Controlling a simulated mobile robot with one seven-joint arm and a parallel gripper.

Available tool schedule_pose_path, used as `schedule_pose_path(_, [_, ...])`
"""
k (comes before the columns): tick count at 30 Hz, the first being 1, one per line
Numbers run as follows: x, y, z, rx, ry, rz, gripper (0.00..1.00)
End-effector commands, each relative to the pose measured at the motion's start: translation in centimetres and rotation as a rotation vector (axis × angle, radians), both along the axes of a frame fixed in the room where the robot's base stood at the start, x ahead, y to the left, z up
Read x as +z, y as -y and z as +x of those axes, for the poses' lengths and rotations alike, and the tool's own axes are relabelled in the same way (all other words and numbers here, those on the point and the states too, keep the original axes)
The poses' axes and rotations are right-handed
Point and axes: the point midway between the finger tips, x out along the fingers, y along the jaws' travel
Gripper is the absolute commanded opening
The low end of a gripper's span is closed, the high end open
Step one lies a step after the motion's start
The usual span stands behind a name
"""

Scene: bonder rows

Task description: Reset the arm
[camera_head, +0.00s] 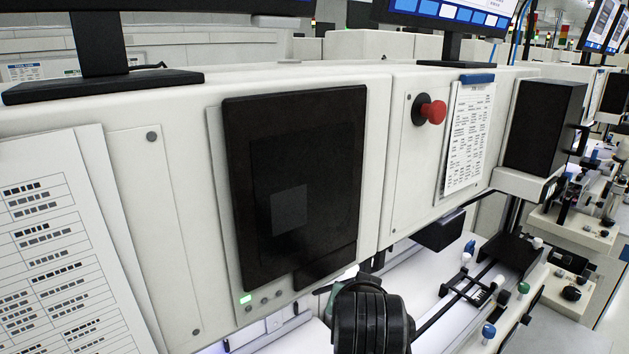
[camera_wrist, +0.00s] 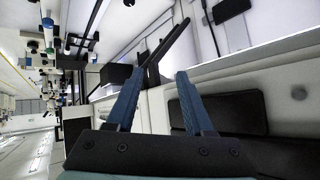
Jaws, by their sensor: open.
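My gripper (camera_wrist: 161,74) shows in the wrist view, with two blue fingers standing apart above a dark mounting plate. Nothing is between the fingers. In the head view a black, rounded part of my arm (camera_head: 370,318) rises at the bottom edge, in front of the white machine (camera_head: 385,180). My fingers cannot be made out in the head view.
The machine front carries a dark screen panel (camera_head: 293,185), a red stop button (camera_head: 432,111) and a hanging paper sheet (camera_head: 468,138). A rail assembly with coloured knobs (camera_head: 478,288) lies at the lower right. Monitors stand on top. An aisle shows at far right.

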Motion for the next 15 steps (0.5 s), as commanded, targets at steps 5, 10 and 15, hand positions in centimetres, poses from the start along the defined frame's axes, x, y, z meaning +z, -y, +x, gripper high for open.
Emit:
schedule_pose_path(5, [6.3,-3.6,-1.9,0.115,0.271,-0.124,0.53])
schedule_pose_path(10, [11.8,-6.1,-4.8,0.182,0.486,-0.223,0.53])
schedule_pose_path(15, [17.7,-6.9,-7.5,0.176,0.761,-0.289,0.53])
